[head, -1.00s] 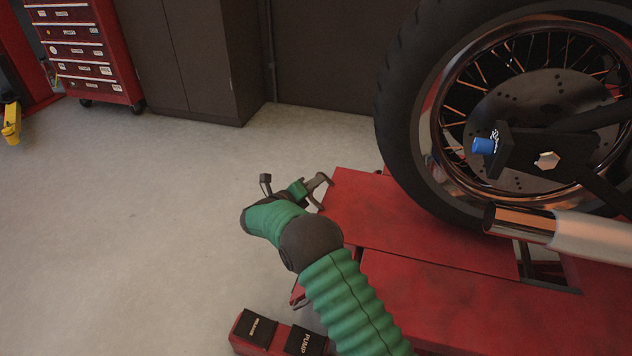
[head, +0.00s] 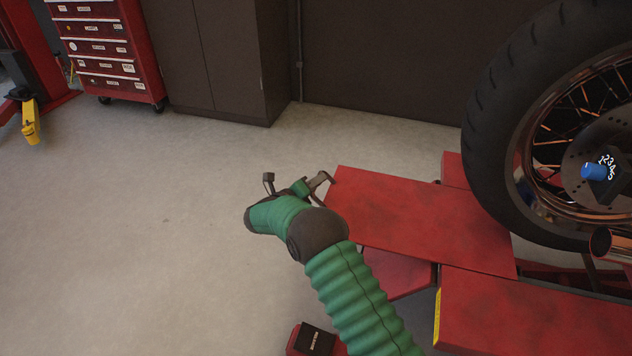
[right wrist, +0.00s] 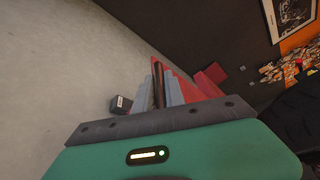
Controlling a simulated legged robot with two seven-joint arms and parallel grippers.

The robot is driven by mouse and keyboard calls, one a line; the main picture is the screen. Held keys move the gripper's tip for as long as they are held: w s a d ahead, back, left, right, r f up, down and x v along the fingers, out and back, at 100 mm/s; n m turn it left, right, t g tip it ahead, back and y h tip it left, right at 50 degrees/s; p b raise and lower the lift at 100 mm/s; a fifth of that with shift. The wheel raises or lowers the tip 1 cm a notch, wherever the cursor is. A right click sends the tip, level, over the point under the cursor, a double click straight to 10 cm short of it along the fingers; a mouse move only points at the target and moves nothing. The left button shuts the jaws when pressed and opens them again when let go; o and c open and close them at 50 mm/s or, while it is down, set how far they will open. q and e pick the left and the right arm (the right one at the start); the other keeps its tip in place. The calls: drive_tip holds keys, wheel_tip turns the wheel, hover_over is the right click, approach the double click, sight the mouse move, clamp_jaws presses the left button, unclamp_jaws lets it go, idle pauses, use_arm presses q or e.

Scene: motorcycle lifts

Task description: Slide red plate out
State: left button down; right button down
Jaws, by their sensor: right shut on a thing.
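The red plate (head: 420,213) lies flat beside the motorcycle wheel (head: 500,150), with its left end beyond the tyre. A gap separates its near right part from the red lift deck (head: 530,315). My right gripper (head: 318,183) is at the plate's left end, shut on it at a dark handle-like piece. In the right wrist view, my gripper's fingers (right wrist: 162,92) close around a dark bar, with the red plate (right wrist: 205,84) just beyond. Exact finger contact is partly hidden. My left gripper is not in view.
A lower red lift part (head: 398,272) shows under the plate. A black-topped pedal (head: 316,340) sits at the bottom. A red tool chest (head: 108,50) and dark cabinets (head: 225,60) stand behind. The floor on the left (head: 130,230) is clear.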

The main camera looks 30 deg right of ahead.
drive_tip(key=shift+a+f, duration=0.1)
drive_tip(key=shift+f, duration=0.2)
drive_tip(key=c, duration=1.4)
unclamp_jaws()
drive_tip(key=shift+r, duration=0.15)
drive_tip(key=p+v, duration=0.6)
drive_tip(key=v, duration=1)
drive_tip(key=shift+s+a+p, duration=0.25)
drive_tip(key=shift+a+p, duration=0.1)
drive_tip(key=shift+r, duration=0.1)
